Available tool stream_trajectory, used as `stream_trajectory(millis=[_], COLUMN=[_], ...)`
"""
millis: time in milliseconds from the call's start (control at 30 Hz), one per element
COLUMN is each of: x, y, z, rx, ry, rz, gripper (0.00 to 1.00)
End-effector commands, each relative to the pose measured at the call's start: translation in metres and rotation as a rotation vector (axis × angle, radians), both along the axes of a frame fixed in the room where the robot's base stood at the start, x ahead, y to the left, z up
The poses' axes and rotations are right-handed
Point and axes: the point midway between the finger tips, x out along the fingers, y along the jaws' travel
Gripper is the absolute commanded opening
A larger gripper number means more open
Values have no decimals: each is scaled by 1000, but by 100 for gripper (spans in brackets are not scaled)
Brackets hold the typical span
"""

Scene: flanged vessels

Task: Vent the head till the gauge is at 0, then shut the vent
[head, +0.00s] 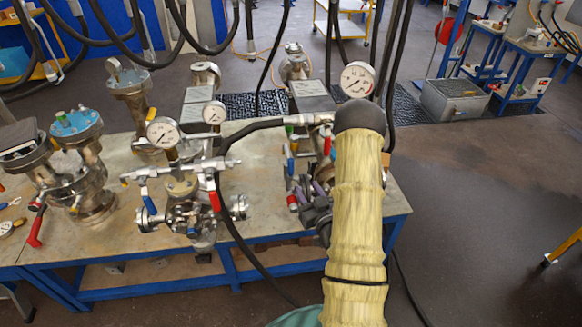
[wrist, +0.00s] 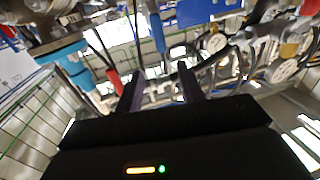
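Three dial gauges show in the head view: one at middle left (head: 163,132), a smaller one beside it (head: 214,113), and one at the right (head: 357,79) behind my arm's dark joint. Their readings are too small to tell. The middle flanged vessel (head: 180,185) carries a blue lever (head: 148,201) and a red lever (head: 215,201). I cannot tell which valve is the vent. My gripper (head: 318,190) is beside the right-hand fittings, partly hidden by my arm. In the wrist view my gripper (wrist: 160,90) has its fingers apart, with nothing clearly held. A red handle (wrist: 114,82) shows beside the left finger.
The steel bench (head: 120,240) has a blue frame. A vessel with a blue top (head: 76,125) and a red lever (head: 35,229) stands at the left. A black hose (head: 225,205) loops across the bench front. Cables hang overhead.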

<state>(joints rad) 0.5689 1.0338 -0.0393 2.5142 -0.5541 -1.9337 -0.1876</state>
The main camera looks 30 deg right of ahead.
Motion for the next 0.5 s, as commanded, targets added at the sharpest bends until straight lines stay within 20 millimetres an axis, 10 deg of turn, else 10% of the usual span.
stream_trajectory(millis=[500], x=[14], y=[1], z=[-4], rx=[-5], ry=[-1], rz=[6], gripper=[38])
